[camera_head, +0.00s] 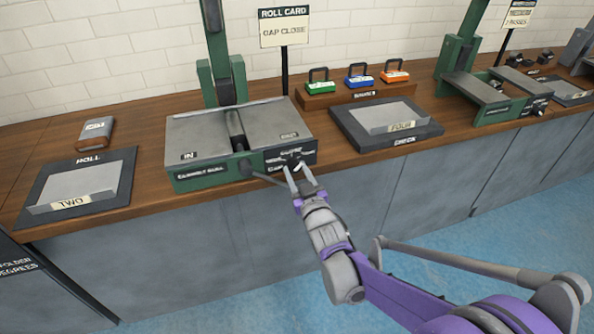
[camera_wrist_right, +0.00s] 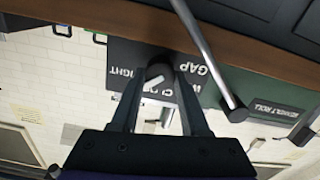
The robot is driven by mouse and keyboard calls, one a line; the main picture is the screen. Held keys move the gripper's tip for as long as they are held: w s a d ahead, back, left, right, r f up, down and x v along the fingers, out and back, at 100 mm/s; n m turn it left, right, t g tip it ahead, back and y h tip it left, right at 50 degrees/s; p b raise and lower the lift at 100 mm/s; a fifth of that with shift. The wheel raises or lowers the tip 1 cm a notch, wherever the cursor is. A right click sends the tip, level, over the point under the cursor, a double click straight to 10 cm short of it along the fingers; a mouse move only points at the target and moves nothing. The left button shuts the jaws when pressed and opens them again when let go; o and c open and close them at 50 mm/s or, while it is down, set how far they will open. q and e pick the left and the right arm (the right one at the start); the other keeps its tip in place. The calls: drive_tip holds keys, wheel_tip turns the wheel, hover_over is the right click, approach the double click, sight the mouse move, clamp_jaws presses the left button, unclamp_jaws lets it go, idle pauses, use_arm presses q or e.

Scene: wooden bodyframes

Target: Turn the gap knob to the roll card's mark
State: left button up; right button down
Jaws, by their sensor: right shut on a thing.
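The roll card (camera_head: 284,28) stands on a post behind the roll machine and reads GAP CLOSE. The green-sided machine (camera_head: 219,170) has IN and OUT plates and a dark panel at its front right. My right gripper (camera_head: 292,170) reaches that panel and is shut on the gap knob. In the right wrist view the dark round knob (camera_wrist_right: 159,73) sits between the fingertips (camera_wrist_right: 158,80), with a slanted white pointer bar on it. The panel lettering (camera_wrist_right: 190,75) appears upside down, with GAP, CLOSE and TIGHT partly hidden by the fingers. My left gripper is not in view.
The machine's crank handle (camera_head: 262,177) juts out close to the gripper; its rod (camera_wrist_right: 212,60) crosses the right wrist view. A roll tray (camera_head: 85,185) stands left, a check tray (camera_head: 388,122) right. Colored weights (camera_head: 358,76) sit behind. The floor in front is clear.

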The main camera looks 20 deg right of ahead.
drive_tip(key=n+p, duration=0.1)
drive_tip(key=n, duration=0.7)
drive_tip(key=shift+n+p, duration=0.3)
drive_tip(key=shift+p, duration=0.05)
idle(0.4)
drive_tip(key=shift+c, duration=2)
unclamp_jaws()
drive_tip(key=s, duration=1.1)
drive_tip(key=shift+d+p, duration=0.15)
drive_tip(key=shift+p, duration=0.3)
drive_tip(key=shift+f, duration=0.1)
